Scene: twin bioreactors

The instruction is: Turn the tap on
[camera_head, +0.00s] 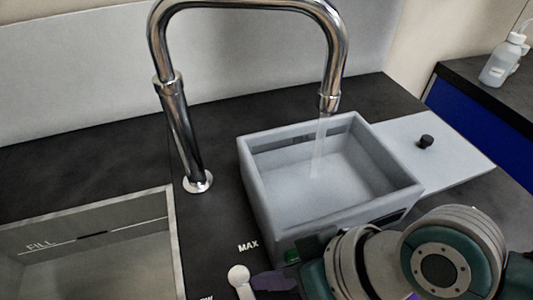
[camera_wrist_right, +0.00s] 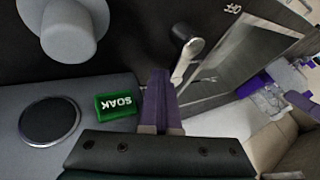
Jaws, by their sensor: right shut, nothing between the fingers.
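The chrome tap (camera_head: 180,130) rises from the dark counter and arches over to a downturned spout (camera_head: 329,101). A thin pale stream of water (camera_head: 319,147) falls from the spout into a grey basin (camera_head: 252,187). The pale tap lever (camera_head: 240,280) is at the front, between the word MAX and a partly hidden label; it also shows in the right wrist view (camera_wrist_right: 187,62). My right gripper (camera_head: 268,283) has purple fingers, shut and empty, beside the lever. The fingers (camera_wrist_right: 157,85) appear close to the lever in the wrist view; contact cannot be told. My left gripper is not in view.
A sink marked FILL (camera_head: 100,238) is at the left. A green SOAK button (camera_wrist_right: 116,106) is close beside my right fingers, near a dark round pad (camera_wrist_right: 48,121). A black knob (camera_head: 425,141) is right of the basin. A bottle (camera_head: 502,60) stands far right.

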